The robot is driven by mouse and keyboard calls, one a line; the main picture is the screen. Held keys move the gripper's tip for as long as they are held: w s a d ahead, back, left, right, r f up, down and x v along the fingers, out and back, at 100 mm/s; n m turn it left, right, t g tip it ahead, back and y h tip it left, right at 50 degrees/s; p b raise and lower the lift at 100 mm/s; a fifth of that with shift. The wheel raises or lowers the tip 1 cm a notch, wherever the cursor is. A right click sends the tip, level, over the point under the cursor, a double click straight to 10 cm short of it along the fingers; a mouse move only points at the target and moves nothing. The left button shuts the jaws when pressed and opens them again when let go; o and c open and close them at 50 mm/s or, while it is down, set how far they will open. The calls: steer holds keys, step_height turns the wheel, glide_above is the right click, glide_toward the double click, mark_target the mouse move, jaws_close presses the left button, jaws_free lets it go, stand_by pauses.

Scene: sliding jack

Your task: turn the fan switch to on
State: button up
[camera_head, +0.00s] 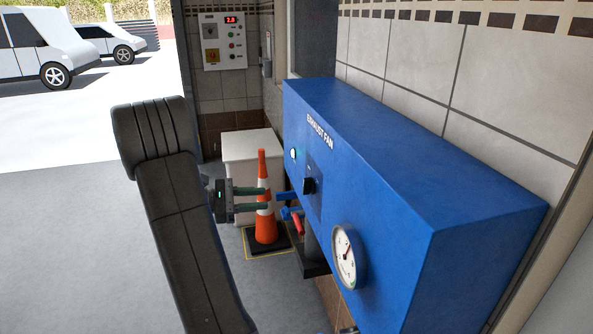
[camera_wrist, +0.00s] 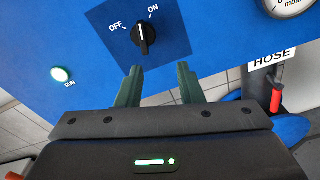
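The fan switch is a black knob on the front of the blue EXHAUST FAN box (camera_head: 400,160); it shows in the head view (camera_head: 308,186) and in the wrist view (camera_wrist: 143,36). In the wrist view its white mark points roughly upward, between the OFF label (camera_wrist: 115,27) at upper left and the ON label (camera_wrist: 153,10) at upper right. My gripper (camera_head: 269,198) is left of the box in the head view. In the wrist view my gripper (camera_wrist: 158,68) is open and empty, its two fingertips just below the knob and apart from it.
A lit green RUN lamp (camera_wrist: 61,74) is on the box. A pressure gauge (camera_head: 344,257) is on its front. A red-handled valve (camera_head: 298,224) sits below. An orange cone (camera_head: 265,215) and a white cabinet (camera_head: 250,150) stand behind my gripper. Open floor lies left.

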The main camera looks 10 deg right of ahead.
mark_target(308, 186)
steer(key=w+d+h+p, duration=0.1)
steer(key=w+d+p, duration=0.1)
steer(key=d, duration=1)
steer(key=shift+w+r+n+p, duration=0.3)
steer(key=shift+w+p, duration=0.1)
steer(key=shift+p, duration=0.05)
jaws_close()
